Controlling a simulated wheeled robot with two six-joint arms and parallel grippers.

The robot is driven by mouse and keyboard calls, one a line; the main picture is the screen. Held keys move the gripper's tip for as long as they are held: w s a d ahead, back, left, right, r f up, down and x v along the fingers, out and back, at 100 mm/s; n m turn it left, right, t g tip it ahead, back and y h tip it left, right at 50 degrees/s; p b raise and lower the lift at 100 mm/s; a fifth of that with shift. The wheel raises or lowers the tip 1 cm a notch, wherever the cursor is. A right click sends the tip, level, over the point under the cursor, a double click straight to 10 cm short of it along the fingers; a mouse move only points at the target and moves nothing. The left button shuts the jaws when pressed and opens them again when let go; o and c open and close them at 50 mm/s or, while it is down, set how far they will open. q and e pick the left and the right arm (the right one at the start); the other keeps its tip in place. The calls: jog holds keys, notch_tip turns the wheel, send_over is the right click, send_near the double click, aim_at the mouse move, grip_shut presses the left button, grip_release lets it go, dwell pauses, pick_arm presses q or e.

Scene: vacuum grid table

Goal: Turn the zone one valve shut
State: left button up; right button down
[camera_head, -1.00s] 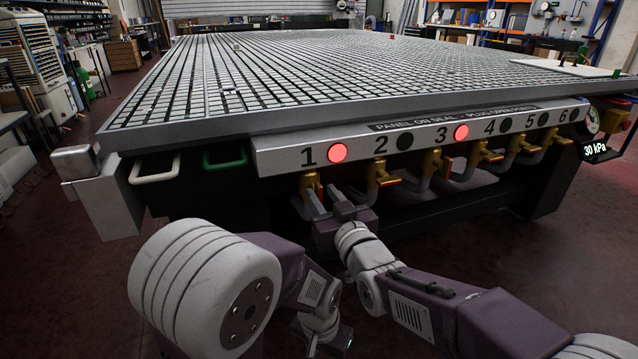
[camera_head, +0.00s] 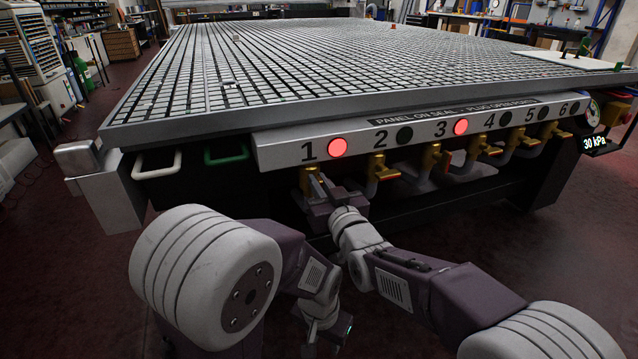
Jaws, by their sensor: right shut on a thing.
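The zone one valve (camera_head: 306,178) is a brass-yellow valve under the panel label "1", beside a lit red lamp (camera_head: 337,147). My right gripper (camera_head: 316,184) is at this valve, shut on its handle; the gripper body and fingers hide most of the handle, so its angle is not clear. My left gripper (camera_head: 322,338) hangs low at the bottom of the view, below my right arm and away from the valves. Its fingers cannot be made out.
More yellow valves, such as valve two (camera_head: 378,170), stand in a row to the right. Lamp three (camera_head: 460,127) is also red. A display (camera_head: 595,142) reads 30 kPa. The grid table (camera_head: 240,80) overhangs the valves. White (camera_head: 157,165) and green (camera_head: 226,155) handles are on the left.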

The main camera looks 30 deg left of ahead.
jog(key=m, duration=0.4)
jog(key=shift+w+d+m+p, duration=0.2)
jog(key=shift+w+m+p, duration=0.1)
jog(key=shift+p, duration=0.1)
jog(key=shift+w+d+f+m+p, duration=0.15)
jog(key=shift+f+m+p, duration=0.25)
jog(key=shift+m, duration=1.75)
jog(key=shift+w+d+f+m+p, duration=0.15)
jog(key=shift+m+p, duration=0.3)
jog(key=shift+m, duration=1.65)
jog(key=shift+w+d+f+m+p, duration=0.1)
jog(key=shift+f+m+p, duration=0.3)
jog(key=shift+m, duration=2.05)
jog(key=c, duration=1.5)
grip_release()
